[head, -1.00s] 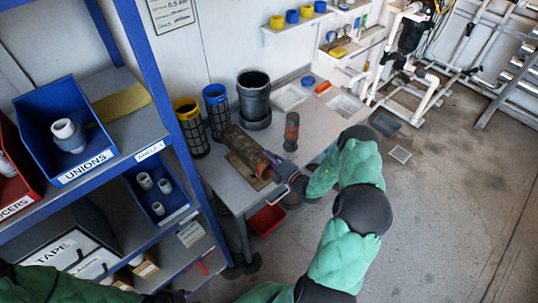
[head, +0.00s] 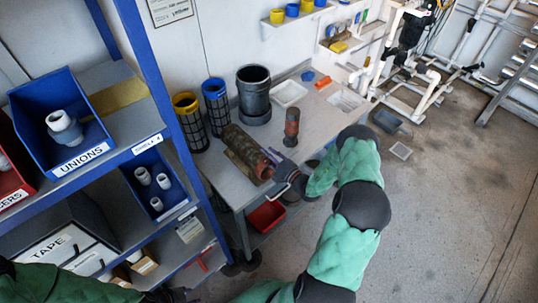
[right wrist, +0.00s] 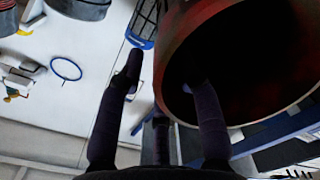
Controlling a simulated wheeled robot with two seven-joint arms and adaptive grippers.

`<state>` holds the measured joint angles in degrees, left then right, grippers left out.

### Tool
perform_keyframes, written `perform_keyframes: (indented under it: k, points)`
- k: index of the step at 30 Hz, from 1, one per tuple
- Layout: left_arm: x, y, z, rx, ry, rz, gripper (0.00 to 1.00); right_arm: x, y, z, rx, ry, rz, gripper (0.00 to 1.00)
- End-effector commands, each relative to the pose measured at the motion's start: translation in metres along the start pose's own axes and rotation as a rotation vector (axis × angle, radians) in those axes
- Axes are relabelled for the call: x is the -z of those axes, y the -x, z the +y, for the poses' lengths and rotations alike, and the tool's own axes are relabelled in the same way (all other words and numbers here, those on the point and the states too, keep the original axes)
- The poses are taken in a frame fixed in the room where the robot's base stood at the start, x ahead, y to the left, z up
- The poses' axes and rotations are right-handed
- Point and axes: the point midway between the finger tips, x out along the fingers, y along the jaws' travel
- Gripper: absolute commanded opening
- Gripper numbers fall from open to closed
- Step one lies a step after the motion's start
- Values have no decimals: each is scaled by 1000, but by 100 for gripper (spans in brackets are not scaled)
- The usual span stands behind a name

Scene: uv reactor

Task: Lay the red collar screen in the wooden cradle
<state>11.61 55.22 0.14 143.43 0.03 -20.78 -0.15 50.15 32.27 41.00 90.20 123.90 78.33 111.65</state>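The red collar screen (head: 243,147), a dark mesh tube with a reddish end, lies on its side at the table's front left. The wooden cradle is mostly hidden beneath it, and I cannot tell how well the screen is seated. My right gripper (head: 272,164) is at the screen's near, red end. In the right wrist view the red collar (right wrist: 178,50) shows its dark open mouth. The right gripper (right wrist: 163,78) has one finger before the mouth and one outside the rim, spread apart with a gap at the wall.
A yellow-collared screen (head: 190,123), a blue-collared screen (head: 217,107) and a dark grey vessel (head: 254,94) stand behind the red collar screen. The blue shelf (head: 160,75) rises at left.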

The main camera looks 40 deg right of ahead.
Motion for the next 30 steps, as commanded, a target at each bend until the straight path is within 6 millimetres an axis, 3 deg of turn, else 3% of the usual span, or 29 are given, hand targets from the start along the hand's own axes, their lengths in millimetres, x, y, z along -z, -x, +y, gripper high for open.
perform_keyframes:
  k: [8,21,30]
  points:
    - [0,0,0,0,0,0,40,-1,20,0,1,0,-3,35]
    - [0,0,0,0,0,0,40,-1,101,0,-1,-1,-4,35]
    - [0,0,0,0,0,0,40,0,120,0,-1,0,0,35]
